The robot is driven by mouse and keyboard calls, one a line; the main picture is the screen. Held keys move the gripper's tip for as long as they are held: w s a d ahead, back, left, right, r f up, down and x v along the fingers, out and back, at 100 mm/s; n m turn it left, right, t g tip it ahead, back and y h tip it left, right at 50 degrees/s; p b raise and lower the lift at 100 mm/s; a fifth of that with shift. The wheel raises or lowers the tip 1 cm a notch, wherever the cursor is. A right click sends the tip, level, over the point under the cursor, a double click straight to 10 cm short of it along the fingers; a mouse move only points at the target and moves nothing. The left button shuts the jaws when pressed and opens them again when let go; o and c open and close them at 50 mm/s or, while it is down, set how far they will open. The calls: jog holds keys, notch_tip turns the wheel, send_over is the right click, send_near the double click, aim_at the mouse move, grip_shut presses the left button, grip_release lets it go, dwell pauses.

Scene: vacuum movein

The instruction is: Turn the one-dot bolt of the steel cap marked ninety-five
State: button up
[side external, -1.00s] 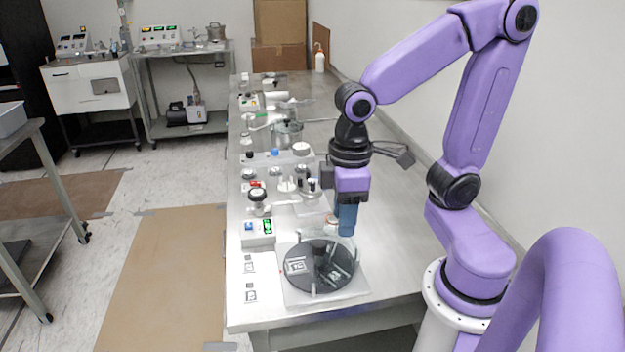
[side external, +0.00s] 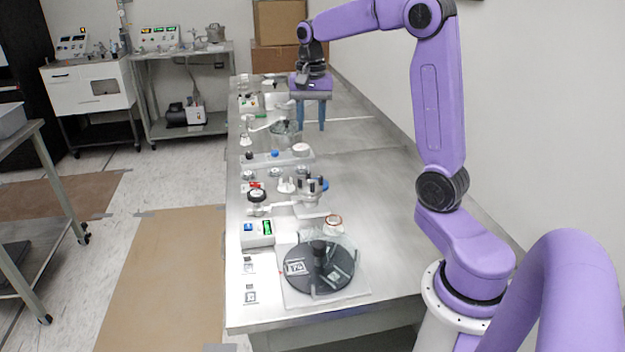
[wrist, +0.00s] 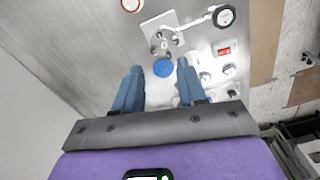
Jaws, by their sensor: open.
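My gripper (side external: 313,126) hangs over the far half of the bench with its two blue fingers apart and nothing between them. In the wrist view my gripper (wrist: 160,68) is also open. A flange-like fitting with several small posts (side external: 311,186) stands on the bench well nearer the camera than my gripper. It appears in the wrist view as a fitting on a square plate (wrist: 172,22), beyond the fingertips, with a blue disc (wrist: 163,68) beside it. I cannot make out a ninety-five mark or bolt dots on any part.
A dark round plate (side external: 300,284) with square markers sits at the bench's near end. A glass vessel (side external: 286,133) stands left of my gripper. A black handwheel (side external: 256,195) and a green-lit box (side external: 257,233) line the left edge. The bench's right side (side external: 375,220) is clear.

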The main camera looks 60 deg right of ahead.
send_near(313, 182)
notch_tip(313, 182, down, 9)
jog(key=shift+a+r, duration=0.1)
jog(key=shift+a, duration=0.05)
dwell(0.5)
grip_shut()
